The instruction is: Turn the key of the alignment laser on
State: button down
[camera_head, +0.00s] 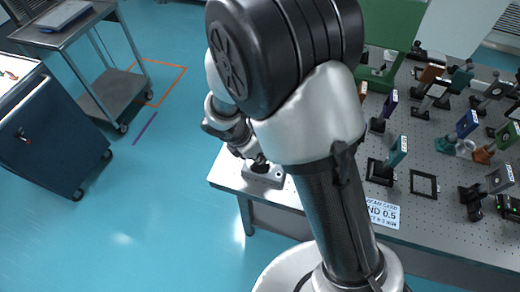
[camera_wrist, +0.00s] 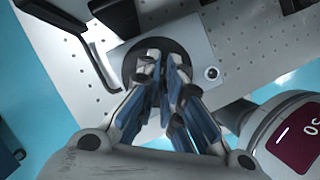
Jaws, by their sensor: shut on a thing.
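The alignment laser appears as a small pale grey box (camera_head: 263,174) at the left corner of the optical table. In the wrist view the grey box (camera_wrist: 196,48) has a dark round disc on its top and a small round dark-centred fitting (camera_wrist: 211,73) to the right. My gripper (camera_head: 257,159) points down onto the box. In the wrist view my gripper (camera_wrist: 163,62) has its fingertips close together over the dark disc, shut on the key. The fingers hide the key, so its angle cannot be told.
The perforated optical table (camera_head: 422,220) bears several mounted optics on the right, a black square frame (camera_head: 424,184) and an "ND 0.5" card (camera_head: 383,212). A grey cart (camera_head: 110,92) and a dark blue cabinet (camera_head: 55,135) stand at left.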

jog(key=m+g+p, duration=0.1)
jog(key=m, duration=0.1)
jog(key=m+g+p, duration=0.1)
jog(key=m+p, duration=0.1)
jog(key=m, duration=0.1)
jog(key=shift+w+m+h, duration=0.15)
jog(key=shift+m+h, duration=0.15)
jog(key=m+g+p, duration=0.1)
jog(key=m+g, duration=0.1)
jog(key=m, duration=0.2)
jog(key=shift+w+m+p, duration=0.1)
jog(key=shift+m+p, duration=0.25)
jog(key=shift+m, duration=0.05)
jog(key=c, duration=1.8)
grip_release()
jog(key=shift+o, duration=0.2)
jog(key=shift+r, duration=0.1)
jog(key=v, duration=1.1)
jog(key=shift+w+r, duration=0.2)
jog(key=shift+r, duration=0.2)
jog(key=shift+a, duration=0.1)
